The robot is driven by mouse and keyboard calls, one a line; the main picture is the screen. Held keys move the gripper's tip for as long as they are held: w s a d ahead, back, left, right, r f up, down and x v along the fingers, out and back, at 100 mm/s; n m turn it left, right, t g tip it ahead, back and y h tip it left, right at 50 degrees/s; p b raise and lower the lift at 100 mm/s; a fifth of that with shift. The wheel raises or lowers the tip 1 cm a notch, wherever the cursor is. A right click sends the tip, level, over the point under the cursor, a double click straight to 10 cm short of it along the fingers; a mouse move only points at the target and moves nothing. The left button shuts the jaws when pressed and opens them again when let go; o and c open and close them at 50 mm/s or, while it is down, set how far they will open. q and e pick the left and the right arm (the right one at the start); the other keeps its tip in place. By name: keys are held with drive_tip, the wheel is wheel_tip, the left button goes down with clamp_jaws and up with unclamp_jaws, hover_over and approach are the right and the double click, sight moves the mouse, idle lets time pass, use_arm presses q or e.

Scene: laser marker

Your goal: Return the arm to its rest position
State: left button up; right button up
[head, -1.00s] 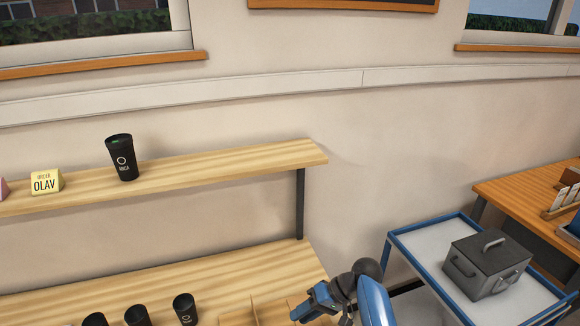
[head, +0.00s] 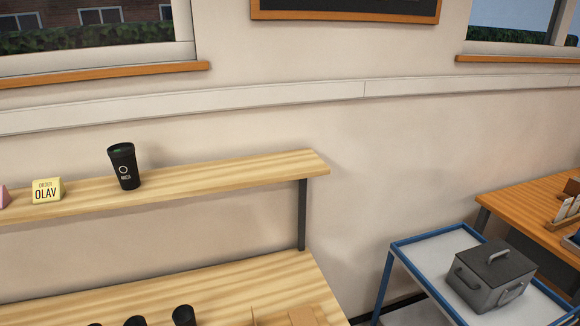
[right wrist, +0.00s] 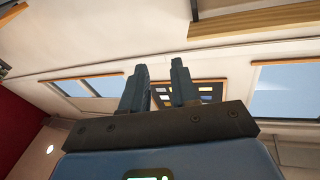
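My right gripper (right wrist: 160,80) shows in the right wrist view with its two fingers apart and nothing between them. Behind it are wall, windows and a framed board, so it points toward the upper part of the room. No arm or gripper of mine shows in the head view now. My left gripper is not in any current view.
A black cup (head: 123,166) stands upright on the upper wooden shelf (head: 240,168), beside a yellow OLAV sign (head: 47,191). Several black cups (head: 184,316) stand on the lower counter (head: 200,285). A blue-framed cart (head: 425,250) carries a grey lidded box (head: 490,275).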

drive_tip(key=s+f+n+g, duration=0.1)
drive_tip(key=s+f, duration=0.1)
drive_tip(key=s, duration=1.6)
drive_tip(key=shift+s+d+g, duration=0.25)
drive_tip(key=shift+d+g, duration=0.05)
drive_tip(key=shift+d, duration=0.15)
